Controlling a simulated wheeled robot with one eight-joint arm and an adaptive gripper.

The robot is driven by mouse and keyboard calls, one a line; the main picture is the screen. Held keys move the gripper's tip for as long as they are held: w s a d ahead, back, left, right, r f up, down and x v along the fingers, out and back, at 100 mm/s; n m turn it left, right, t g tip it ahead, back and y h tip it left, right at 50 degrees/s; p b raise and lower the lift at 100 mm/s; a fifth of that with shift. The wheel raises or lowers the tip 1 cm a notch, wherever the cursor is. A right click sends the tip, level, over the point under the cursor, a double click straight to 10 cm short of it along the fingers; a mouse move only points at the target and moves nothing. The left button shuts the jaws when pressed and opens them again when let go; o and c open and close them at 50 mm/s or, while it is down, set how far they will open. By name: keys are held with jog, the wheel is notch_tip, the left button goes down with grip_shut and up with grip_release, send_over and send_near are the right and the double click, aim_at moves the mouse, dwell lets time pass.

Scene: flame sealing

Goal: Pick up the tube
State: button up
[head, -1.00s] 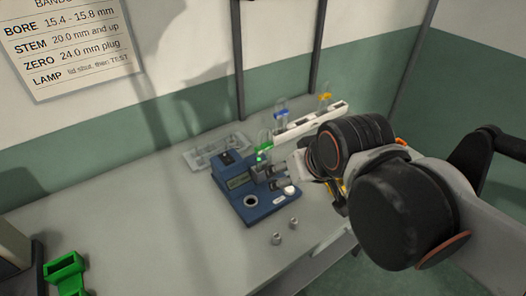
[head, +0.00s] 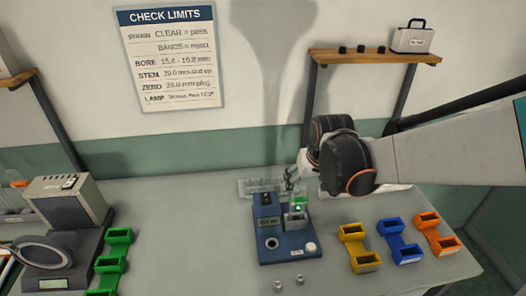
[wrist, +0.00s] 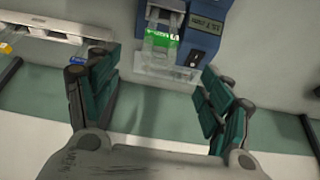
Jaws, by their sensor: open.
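The clear tube with a green band (head: 298,205) stands at the blue gauge (head: 285,246), on its back right part. In the wrist view the tube (wrist: 163,42) is beside the gauge's display, ahead of and between my fingers. My gripper (wrist: 155,95) is open, with nothing between its fingertips, and the tube lies beyond them. In the head view my gripper (head: 292,178) is just above and behind the tube, partly hidden by my own wrist. Whether a finger touches the tube is not clear.
A clear tray (head: 258,187) lies behind the gauge. A white rack (wrist: 65,38) with tubes shows in the wrist view. Two small metal pieces (head: 290,281) lie in front.

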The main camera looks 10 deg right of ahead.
aim_at(298, 198)
jog(key=b+x, duration=0.3)
jog(key=x, duration=1.1)
jog(key=shift+s, duration=0.1)
jog(key=c, duration=1.3)
jog(key=shift+o, duration=0.2)
jog(key=shift+r, duration=0.15)
